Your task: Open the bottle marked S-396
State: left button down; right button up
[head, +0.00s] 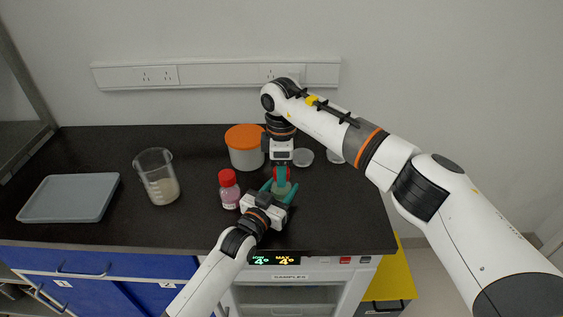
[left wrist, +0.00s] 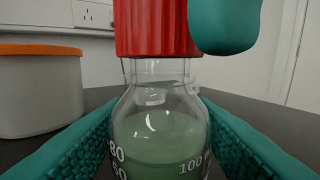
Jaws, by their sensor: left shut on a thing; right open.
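A clear glass bottle (left wrist: 160,135) with green contents and a red cap (left wrist: 155,28) stands upright in the left wrist view. In the head view the bottle (head: 281,188) is mostly hidden by my grippers. My left gripper (head: 280,190) is shut on the bottle's body, with a teal finger on each side. My right gripper (head: 282,174) is open and comes down from above at the cap. One of its fingertips shows beside the cap's right side in the left wrist view. No S-396 mark is readable; only volume marks show.
A second red-capped bottle (head: 229,190) with pinkish contents stands left of my left gripper. An orange-lidded tub (head: 245,158), a beaker (head: 157,187) with pale contents, a grey tray (head: 70,198) and round dishes (head: 303,157) are on the black bench. The bench's right front is clear.

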pick_arm(q)
jog(key=shift+f, duration=0.1)
pick_arm(e)
jog(key=shift+c, duration=0.5)
jog(key=c, duration=0.9)
